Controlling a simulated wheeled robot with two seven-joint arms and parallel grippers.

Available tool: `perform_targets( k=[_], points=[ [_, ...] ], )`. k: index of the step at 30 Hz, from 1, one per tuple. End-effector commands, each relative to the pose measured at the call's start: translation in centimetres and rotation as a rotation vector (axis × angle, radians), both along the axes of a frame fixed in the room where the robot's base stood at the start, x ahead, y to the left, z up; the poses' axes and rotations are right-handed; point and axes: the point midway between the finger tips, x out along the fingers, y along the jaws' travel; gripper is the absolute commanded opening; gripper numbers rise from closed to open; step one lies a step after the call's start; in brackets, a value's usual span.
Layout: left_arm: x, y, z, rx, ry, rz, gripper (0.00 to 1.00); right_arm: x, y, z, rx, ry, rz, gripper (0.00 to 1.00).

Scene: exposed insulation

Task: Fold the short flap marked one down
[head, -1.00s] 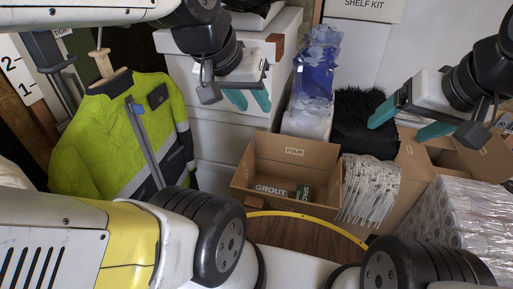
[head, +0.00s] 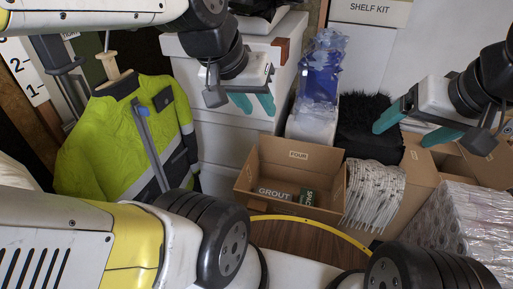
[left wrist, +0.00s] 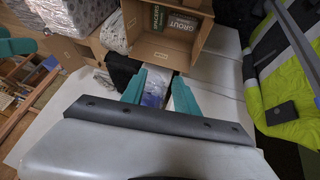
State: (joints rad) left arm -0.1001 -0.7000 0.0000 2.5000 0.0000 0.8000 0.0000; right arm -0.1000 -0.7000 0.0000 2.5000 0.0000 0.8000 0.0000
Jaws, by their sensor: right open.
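An open cardboard box (head: 323,206) stands below and between my grippers in the head view. A panel marked FOUR (head: 298,155) is at its far side. Grout (head: 275,192) and spacer packs (head: 306,196) lie inside. The box also shows at the top of the left wrist view (left wrist: 200,38). I cannot make out a flap marked one. My left gripper (head: 253,104) is open and empty, above and beyond the box's far left corner. My right gripper (head: 415,126) is open and empty, above and to the right of the box, apart from it.
A white bundle of ties (head: 372,195) stands against the box's right side. A blue wrapped item (head: 320,70) and a black furry item (head: 365,125) stand behind. Wrapped rolls (head: 465,220) are at right, a green jacket (head: 105,140) at left. A round wooden top (head: 300,238) is in front.

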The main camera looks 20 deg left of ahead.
Motion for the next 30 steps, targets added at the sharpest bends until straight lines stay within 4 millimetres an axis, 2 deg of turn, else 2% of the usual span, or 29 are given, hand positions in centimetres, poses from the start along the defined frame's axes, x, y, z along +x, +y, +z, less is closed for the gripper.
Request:
perform_targets(
  k=[1,6,8,14,20,24,30],
  points=[
    [0.0,0.0,0.0,0.000,0.000,0.000,0.34,0.0,0.0,0.0,0.000,0.000,0.000,0.81],
    [0.9,0.2,-0.2,-0.029,0.037,0.040,0.01,0.0,0.0,0.0,0.000,0.000,0.000,0.81],
    [1.8,0.5,-0.5,-0.061,0.078,0.084,0.00,0.0,0.0,0.0,0.000,0.000,0.000,0.81],
    [7.0,2.6,-2.9,-0.222,0.285,0.343,0.00,0.0,0.0,0.0,0.000,0.000,0.000,0.81],
    [12.3,6.1,-7.6,-0.373,0.491,0.654,0.00,0.0,0.0,0.0,0.000,0.000,0.000,0.81],
    [15.4,9.1,-12.2,-0.460,0.626,0.883,0.00,0.0,0.0,0.0,0.000,0.000,0.000,0.81],
    [18.0,13.6,-20.0,-0.552,0.793,1.200,0.00,0.0,0.0,0.0,0.000,0.000,0.000,0.81]
  ],
)
